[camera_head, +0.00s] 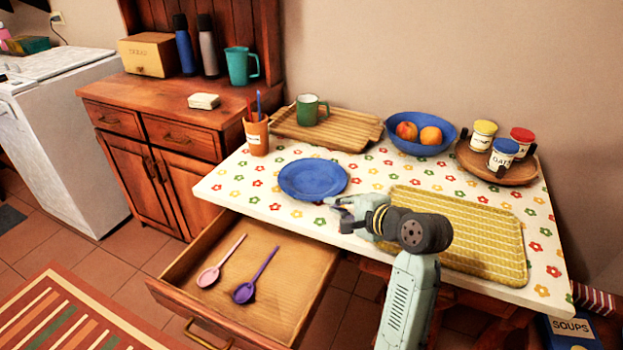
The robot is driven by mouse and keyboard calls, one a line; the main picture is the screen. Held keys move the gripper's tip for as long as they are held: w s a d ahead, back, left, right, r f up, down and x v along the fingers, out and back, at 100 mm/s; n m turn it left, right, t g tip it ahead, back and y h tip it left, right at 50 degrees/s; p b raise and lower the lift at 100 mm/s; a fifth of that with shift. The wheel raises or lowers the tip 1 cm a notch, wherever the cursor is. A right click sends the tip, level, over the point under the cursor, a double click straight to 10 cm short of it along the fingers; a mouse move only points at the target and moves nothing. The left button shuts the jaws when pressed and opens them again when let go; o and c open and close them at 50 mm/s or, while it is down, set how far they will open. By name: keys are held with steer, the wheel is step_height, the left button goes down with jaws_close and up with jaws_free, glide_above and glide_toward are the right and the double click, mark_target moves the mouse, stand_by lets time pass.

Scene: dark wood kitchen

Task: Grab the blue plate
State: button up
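The blue plate (312,177) lies flat on the flowered white tabletop, left of the table's middle. My gripper (333,207) is low over the front part of the table, just to the front right of the plate. Its fingers point left toward the plate's near right edge. The fingertips look slightly apart from the plate, but I cannot tell the exact gap. The fingers are small and partly hidden by the gripper body, and whether they are open or shut is unclear. Nothing is visibly held.
A yellow woven mat (480,235) lies right of the plate. Behind are a wooden tray (345,133) with a green mug (309,109), a blue fruit bowl (430,148) and a pencil cup (257,136). An open drawer (215,240) with two spoons juts out in front.

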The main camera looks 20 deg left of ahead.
mark_target(320, 198)
steer(key=p+x, duration=0.1)
steer(key=x, duration=0.5)
steer(key=shift+w+a, duration=0.15)
steer(key=shift+a, duration=0.15)
steer(key=shift+c, duration=0.2)
jaws_close()
steer(key=shift+r, duration=0.1)
